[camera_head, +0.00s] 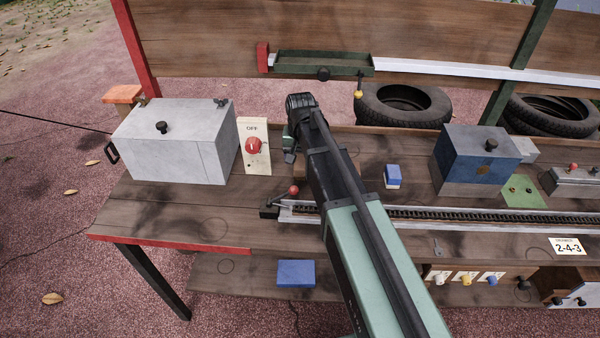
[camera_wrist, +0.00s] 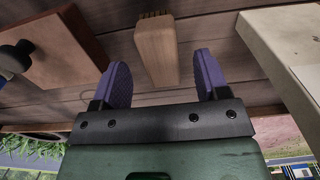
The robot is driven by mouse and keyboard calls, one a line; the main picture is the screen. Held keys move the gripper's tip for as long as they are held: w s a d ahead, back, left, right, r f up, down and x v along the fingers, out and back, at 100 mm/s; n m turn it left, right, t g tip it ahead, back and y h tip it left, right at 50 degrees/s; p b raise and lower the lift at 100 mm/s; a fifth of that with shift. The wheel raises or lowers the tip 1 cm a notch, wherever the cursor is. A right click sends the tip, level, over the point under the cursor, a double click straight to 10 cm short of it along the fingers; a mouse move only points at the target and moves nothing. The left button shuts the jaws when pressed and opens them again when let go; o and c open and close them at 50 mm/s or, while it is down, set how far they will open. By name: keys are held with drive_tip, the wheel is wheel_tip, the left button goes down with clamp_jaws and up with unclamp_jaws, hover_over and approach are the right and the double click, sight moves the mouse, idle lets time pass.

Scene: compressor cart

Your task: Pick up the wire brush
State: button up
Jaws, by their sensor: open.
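The wire brush (camera_wrist: 156,50) shows in the wrist view as a pale wooden block with bristles at its far end, on the plank bench top. My gripper (camera_wrist: 160,78) is open, with one purple finger on each side of the brush's near end. A gap shows between each finger and the wood, and nothing is held. Whether the fingertips are level with the brush or above it, I cannot tell. In the head view my arm hides the brush, and my gripper (camera_head: 290,150) shows only in part.
A cream box with a red OFF knob (camera_head: 255,146) stands left of my gripper, beside a grey metal box (camera_head: 180,140). A red-tipped lever (camera_head: 293,190) and a chain rail (camera_head: 470,217) lie in front. A small blue block (camera_head: 393,176) sits to the right.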

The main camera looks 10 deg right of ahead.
sight(300, 161)
wheel_tip(300, 161, down, 4)
drive_tip(key=b, duration=0.2)
drive_tip(key=shift+f+b, duration=0.1)
drive_tip(key=shift+b, duration=0.25)
drive_tip(key=shift+r, duration=0.2)
drive_tip(key=c, duration=1.1)
wheel_tip(300, 161, up, 28)
drive_tip(key=p, duration=2.8)
